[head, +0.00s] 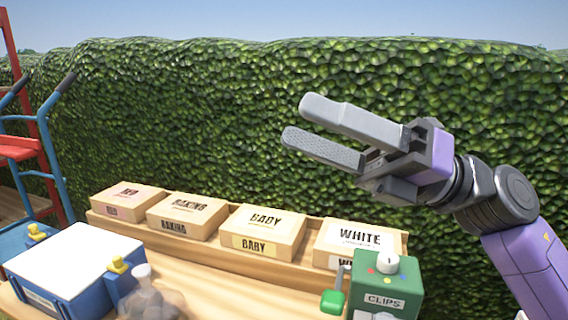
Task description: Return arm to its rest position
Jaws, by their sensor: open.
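My gripper (303,122) is raised in the air at the right of the head view, above the table and in front of the hedge. Its two grey fingers point to the left and are apart, with nothing between them. The purple arm link comes up from the lower right corner. No object touches the gripper.
A wooden table (190,254) bears several labelled boxes, among them the WHITE box (358,237) and BABY box (264,221). A green CLIPS dispenser (385,285) stands front right. A blue cooler (75,262) with white lid and a clear bag (150,300) are left. A hedge (200,120) stands behind.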

